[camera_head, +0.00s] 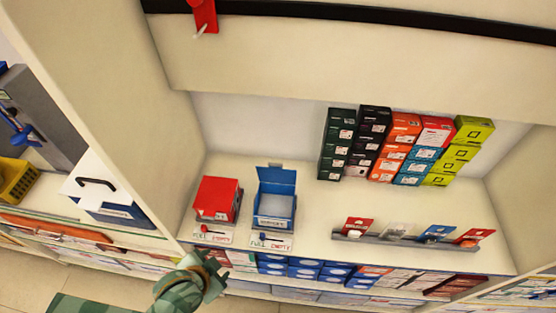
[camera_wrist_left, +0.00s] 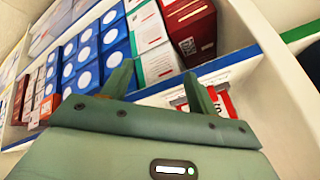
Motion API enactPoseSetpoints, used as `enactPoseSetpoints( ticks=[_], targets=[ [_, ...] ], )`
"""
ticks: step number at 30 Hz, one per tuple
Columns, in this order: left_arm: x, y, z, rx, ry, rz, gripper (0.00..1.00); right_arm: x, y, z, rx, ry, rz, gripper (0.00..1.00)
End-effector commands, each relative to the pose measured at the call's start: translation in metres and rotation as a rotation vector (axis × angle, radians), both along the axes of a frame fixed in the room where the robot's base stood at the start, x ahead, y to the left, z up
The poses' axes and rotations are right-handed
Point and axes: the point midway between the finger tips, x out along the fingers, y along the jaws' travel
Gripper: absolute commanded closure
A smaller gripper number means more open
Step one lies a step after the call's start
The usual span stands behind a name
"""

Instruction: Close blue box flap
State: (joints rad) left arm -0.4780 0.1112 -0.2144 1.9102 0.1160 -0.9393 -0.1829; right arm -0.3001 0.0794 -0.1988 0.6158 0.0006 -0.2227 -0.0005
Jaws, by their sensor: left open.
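The blue box (camera_head: 274,205) stands on the shelf with its flap (camera_head: 276,180) raised upright at the back, so its pale inside shows. A closed red box (camera_head: 217,199) stands just left of it. My left gripper (camera_head: 213,278) is below and in front of the shelf edge, lower left of the blue box and apart from it. In the left wrist view the two green fingers (camera_wrist_left: 158,88) are spread with nothing between them. The blue box with the raised flap cannot be made out there. My right gripper is not in view.
Labels and small sliders lie in front of both boxes. Stacked coloured boxes (camera_head: 405,147) stand at the back right, and a rail with cards (camera_head: 410,235) lies at the front right. Lower shelf boxes (camera_head: 305,270) sit beneath. A side wall (camera_head: 130,100) bounds the left.

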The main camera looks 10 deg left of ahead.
Motion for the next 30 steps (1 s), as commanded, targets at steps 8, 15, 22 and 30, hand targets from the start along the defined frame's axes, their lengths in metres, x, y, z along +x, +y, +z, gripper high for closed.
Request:
enactPoseSetpoints(
  ticks=[8, 15, 22, 30],
  targets=[
    [0.013, -0.029, 0.022, -0.079, -0.083, -0.068, 0.41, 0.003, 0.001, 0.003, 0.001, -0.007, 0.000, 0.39],
    [0.027, -0.079, 0.047, -0.233, -0.224, -0.159, 0.41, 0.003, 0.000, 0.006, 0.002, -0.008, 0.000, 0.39],
    [0.044, -0.145, 0.108, -0.476, -0.505, -0.222, 0.41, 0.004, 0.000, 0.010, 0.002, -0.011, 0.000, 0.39],
    [0.056, -0.164, 0.193, -0.702, -0.911, 0.072, 0.41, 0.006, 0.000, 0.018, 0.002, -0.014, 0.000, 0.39]
  ],
)
